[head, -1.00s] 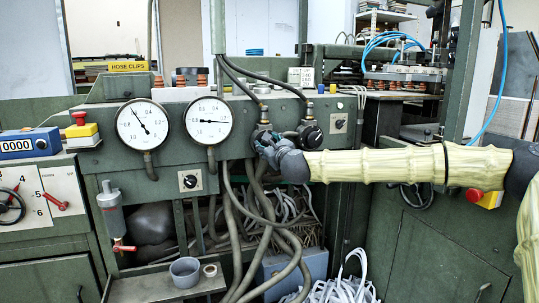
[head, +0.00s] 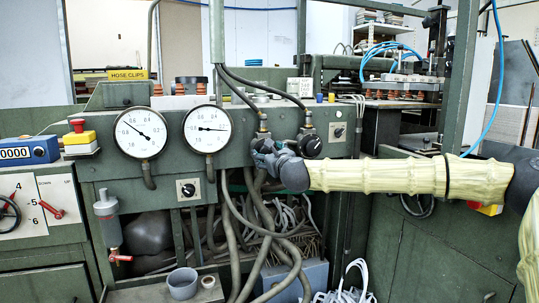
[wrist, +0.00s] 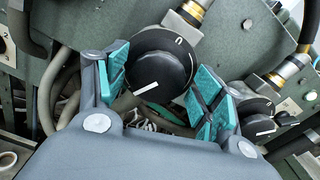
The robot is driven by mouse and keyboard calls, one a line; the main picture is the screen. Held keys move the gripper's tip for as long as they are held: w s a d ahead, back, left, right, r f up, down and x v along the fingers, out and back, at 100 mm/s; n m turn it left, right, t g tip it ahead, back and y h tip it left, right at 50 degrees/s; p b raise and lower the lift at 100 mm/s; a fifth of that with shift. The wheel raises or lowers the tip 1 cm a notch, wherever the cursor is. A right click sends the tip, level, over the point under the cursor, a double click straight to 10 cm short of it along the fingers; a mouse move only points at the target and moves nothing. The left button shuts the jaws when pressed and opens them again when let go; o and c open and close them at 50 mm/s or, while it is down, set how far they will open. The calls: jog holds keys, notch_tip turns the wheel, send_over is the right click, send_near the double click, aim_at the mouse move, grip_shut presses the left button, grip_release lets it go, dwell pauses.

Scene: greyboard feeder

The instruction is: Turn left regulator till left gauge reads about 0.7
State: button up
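The left gauge (head: 141,128) is a round white dial on the green panel. Its needle points to the upper left; the numbers are too small to read surely. The right gauge (head: 207,129) has a nearly horizontal needle. In the head view my gripper (head: 264,150) is at the left regulator, whose knob is largely hidden. In the wrist view the left regulator (wrist: 160,62) is a black knob with a white mark at its lower edge.
The right regulator (head: 310,145) stands close beside my gripper and shows beyond the right finger in the wrist view (wrist: 257,116). Hoses (head: 240,205) hang below the panel. A small switch knob (head: 188,189) sits below the gauges. A grey cup (head: 182,283) stands lower down.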

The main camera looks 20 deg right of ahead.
jog(key=shift+a, duration=0.15)
jog(key=shift+s, duration=0.15)
jog(key=s, duration=1.1)
jog(key=shift+s+d, duration=0.25)
jog(key=shift+s, duration=0.15)
